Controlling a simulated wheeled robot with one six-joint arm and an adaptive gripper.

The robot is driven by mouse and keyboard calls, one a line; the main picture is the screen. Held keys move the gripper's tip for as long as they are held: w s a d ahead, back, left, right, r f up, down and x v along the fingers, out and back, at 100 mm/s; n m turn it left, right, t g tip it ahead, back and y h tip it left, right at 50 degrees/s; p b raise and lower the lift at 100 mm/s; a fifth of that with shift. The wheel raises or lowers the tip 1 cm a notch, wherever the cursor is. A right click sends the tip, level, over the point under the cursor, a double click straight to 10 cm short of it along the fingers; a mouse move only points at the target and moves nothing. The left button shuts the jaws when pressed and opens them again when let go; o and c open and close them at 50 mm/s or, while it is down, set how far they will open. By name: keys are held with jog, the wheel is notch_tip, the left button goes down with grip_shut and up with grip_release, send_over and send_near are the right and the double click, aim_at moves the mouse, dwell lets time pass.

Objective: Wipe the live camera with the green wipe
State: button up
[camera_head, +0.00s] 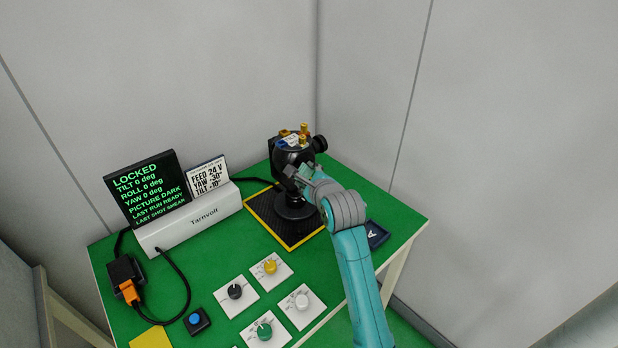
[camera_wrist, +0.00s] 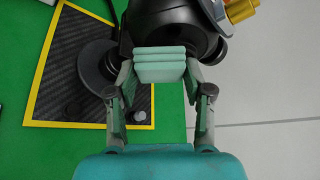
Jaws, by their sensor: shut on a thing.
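A black gimbal camera (camera_head: 284,158) with brass fittings stands on a yellow-edged dark mat (camera_head: 264,217) at the back right of the green table. In the wrist view the black camera (camera_wrist: 170,22) fills the top middle. My gripper (camera_wrist: 160,72) is shut on a folded pale green wipe (camera_wrist: 160,62). The wipe lies right against the dark body of the camera in that view; I cannot tell whether they touch. In the head view my gripper (camera_head: 300,178) is at the front of the camera, and the wipe is hidden there.
A display (camera_head: 150,188) reads LOCKED, TILT, ROLL and YAW 0 deg, PICTURE DARK, LAST SHOT SMEAR. A card (camera_head: 209,178) reads FEED 24 V, YAW -30, TILT +10. Several knobs, a blue button (camera_head: 195,319) and an orange plug (camera_head: 129,291) occupy the front. A dark blue tray (camera_head: 377,235) lies right.

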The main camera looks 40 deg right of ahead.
jog(key=shift+w, duration=0.25)
jog(key=d, duration=0.5)
jog(key=shift+d, duration=0.25)
dwell(0.6)
jog(key=shift+a, duration=0.1)
jog(key=shift+a, duration=2.75)
